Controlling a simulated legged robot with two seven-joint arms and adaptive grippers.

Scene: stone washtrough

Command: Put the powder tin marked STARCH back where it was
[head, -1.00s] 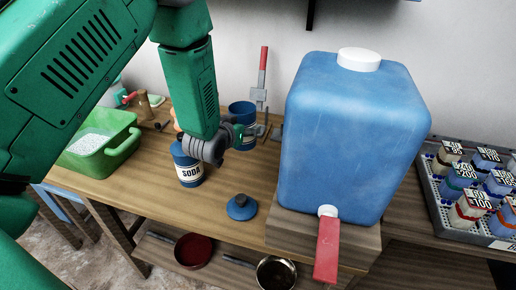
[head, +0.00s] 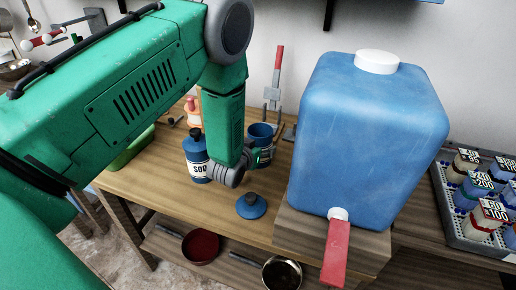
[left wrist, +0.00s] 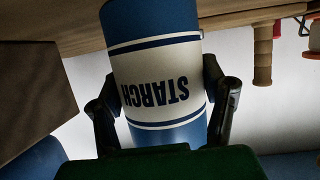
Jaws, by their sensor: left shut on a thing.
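The STARCH tin (head: 261,132) is blue with a white label band. In the head view it is partly hidden behind my left gripper (head: 250,158), with its open top showing. In the left wrist view the tin (left wrist: 160,85) fills the middle, its lettering upside down in the picture. My left gripper's fingers (left wrist: 165,100) stand on both sides of it, shut on it. Its base is near the wooden bench (head: 170,200); I cannot tell whether it touches. My right gripper is not in view.
A blue SODA tin (head: 196,160) stands left of my gripper. A blue lid with a knob (head: 251,206) lies in front. A large blue water container (head: 370,140) with a red tap (head: 336,252) stands close on the right. A grey rack of bottles (head: 455,218) is farther right.

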